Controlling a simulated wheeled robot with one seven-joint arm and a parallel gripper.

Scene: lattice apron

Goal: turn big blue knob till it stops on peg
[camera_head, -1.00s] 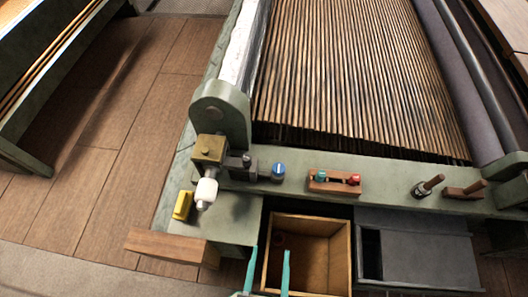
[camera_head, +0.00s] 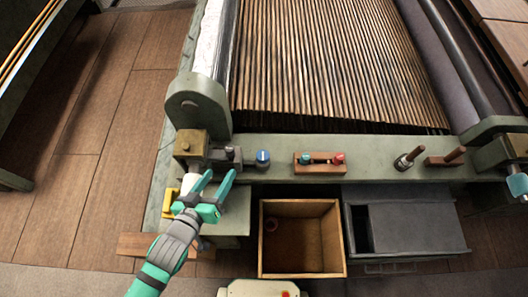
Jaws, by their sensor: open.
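A blue knob (camera_head: 263,158) with a pale mark on its top stands on the green front rail, left of centre. My gripper (camera_head: 218,177) is open and empty. Its two teal fingers point up the picture, to the left of the blue knob and lower in the picture, apart from it. The fingers and hand partly cover a white rounded part (camera_head: 190,182) below a brass block (camera_head: 190,143). I cannot make out a stop peg beside the knob.
A wooden block with a teal knob (camera_head: 306,158) and a red knob (camera_head: 338,158) sits right of the blue knob. Further right are wooden-handled parts (camera_head: 410,157). An open wooden box (camera_head: 300,265) and a grey bin (camera_head: 410,222) lie below the rail.

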